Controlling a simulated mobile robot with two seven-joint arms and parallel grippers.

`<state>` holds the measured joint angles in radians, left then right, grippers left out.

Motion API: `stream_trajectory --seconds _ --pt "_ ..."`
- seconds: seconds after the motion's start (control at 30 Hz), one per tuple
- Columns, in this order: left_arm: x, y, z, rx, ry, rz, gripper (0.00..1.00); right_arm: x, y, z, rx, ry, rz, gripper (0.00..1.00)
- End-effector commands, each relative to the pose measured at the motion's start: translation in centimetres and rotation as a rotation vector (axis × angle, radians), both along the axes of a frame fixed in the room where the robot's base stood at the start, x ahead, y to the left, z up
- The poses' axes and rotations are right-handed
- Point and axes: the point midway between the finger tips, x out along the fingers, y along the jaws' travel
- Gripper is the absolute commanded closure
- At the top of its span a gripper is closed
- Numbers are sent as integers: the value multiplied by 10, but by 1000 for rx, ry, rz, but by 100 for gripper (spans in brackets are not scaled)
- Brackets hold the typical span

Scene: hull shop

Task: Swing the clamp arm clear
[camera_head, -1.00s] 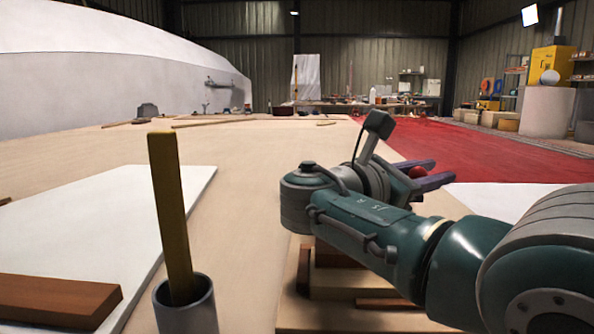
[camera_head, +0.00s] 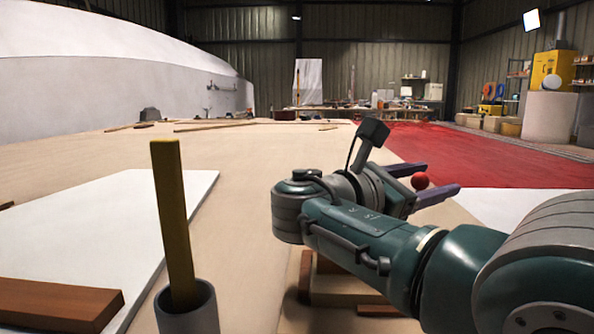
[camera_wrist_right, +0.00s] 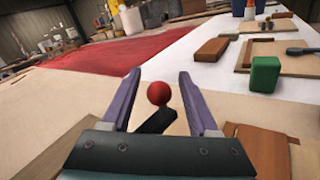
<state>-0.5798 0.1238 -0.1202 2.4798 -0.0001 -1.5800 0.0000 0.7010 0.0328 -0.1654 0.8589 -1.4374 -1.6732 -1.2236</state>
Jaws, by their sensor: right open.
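A red ball knob (camera_head: 420,181) shows between the purple fingers of my right gripper (camera_head: 440,178). In the right wrist view the red knob (camera_wrist_right: 159,93) sits on a short black lever (camera_wrist_right: 156,122), which looks like the clamp arm. The open fingers of my right gripper (camera_wrist_right: 159,75) stand on either side of the knob, with a gap at each side. The lever's lower end is hidden behind the gripper body. My left gripper is not in view.
Wooden blocks (camera_head: 340,290) lie below my right arm. A yellow bar (camera_head: 173,220) stands in a grey cup (camera_head: 187,308) at the front left. A green block (camera_wrist_right: 265,73) stands right of the gripper in the wrist view.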

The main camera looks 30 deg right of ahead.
Motion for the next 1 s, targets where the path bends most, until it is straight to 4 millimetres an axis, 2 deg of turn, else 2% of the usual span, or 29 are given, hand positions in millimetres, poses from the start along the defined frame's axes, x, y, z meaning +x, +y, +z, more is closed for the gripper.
stream_trajectory --seconds 0.2,0.4,0.57,1.0 --pt "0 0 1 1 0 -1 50 1 46 0 2 0 5 40" --pt "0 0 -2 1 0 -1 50 1 77 0 -1 -1 2 40" --pt "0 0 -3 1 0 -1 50 0 86 1 -1 -2 1 40" --pt "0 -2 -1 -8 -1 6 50 0 86 2 -1 -1 1 40"
